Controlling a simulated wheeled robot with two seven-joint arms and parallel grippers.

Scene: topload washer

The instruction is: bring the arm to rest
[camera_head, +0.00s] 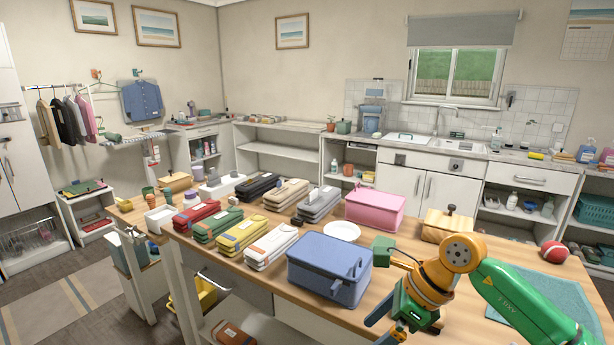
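My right arm (522,295), green with an orange wrist, comes in from the lower right over the wooden table. Its gripper (377,332) has two blue fingers that point to the lower left and stand apart with nothing seen between them. My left gripper is not in view.
The table (195,250) holds several zipped cases, a pink box (375,208), a white plate (341,231), a wooden box (447,226), a teal mat (560,297) and a red ball (554,252). A counter with a sink (457,145) runs along the back wall.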

